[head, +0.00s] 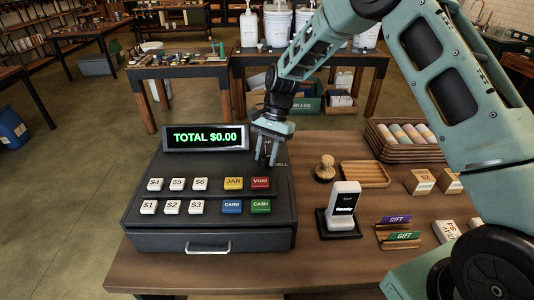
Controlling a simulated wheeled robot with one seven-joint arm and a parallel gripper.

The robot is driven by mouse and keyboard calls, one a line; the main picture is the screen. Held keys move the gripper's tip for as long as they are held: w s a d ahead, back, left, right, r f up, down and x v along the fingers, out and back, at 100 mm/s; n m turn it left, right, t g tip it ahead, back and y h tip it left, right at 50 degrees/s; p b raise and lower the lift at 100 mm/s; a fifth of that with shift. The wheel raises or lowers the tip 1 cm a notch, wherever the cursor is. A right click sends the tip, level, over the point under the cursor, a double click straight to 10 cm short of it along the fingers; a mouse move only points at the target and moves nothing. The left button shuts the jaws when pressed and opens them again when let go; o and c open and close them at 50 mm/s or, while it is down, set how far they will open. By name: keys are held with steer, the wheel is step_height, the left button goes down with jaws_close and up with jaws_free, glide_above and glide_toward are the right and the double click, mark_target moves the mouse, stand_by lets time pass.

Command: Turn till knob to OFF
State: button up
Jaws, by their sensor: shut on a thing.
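The black till (212,222) stands on the wooden counter, with a green display (205,137) reading TOTAL $0.00 and rows of coloured and white keys. My gripper (267,160) points down at the till's back right corner, just right of the display. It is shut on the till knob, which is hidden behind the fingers. Only the end of a label, apparently "SELL", shows beside the fingers. The knob's pointer and its setting cannot be seen.
Right of the till are a stamp (325,168), a card reader (343,208), a wooden tray (366,175), gift card holders (398,230) and a rack of rolls (404,142). My arm reaches over the counter's right side. Bare counter lies in front of the card reader.

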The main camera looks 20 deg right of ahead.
steer(key=n, duration=0.2)
steer(key=n+g+h, duration=0.1)
steer(key=n, duration=0.1)
steer(key=shift+w+a+n+h, duration=0.1)
steer(key=shift+w+n+h, duration=0.05)
steer(key=shift+n+h, duration=0.15)
steer(key=n+h, duration=0.1)
steer(key=n, duration=0.2)
steer(key=shift+a+n+g, duration=0.1)
steer(key=shift+n+g, duration=0.2)
steer(key=n+h, duration=0.1)
steer(key=n, duration=0.2)
steer(key=shift+a+n+h, duration=0.1)
steer(key=shift+n+h, duration=0.2)
steer(key=shift+n+h+b, duration=0.4)
steer(key=shift+n+h, duration=0.3)
steer(key=shift+n, duration=1.1)
steer(key=o, duration=1)
steer(key=shift+c, duration=0.2)
steer(key=shift+a+r, duration=0.1)
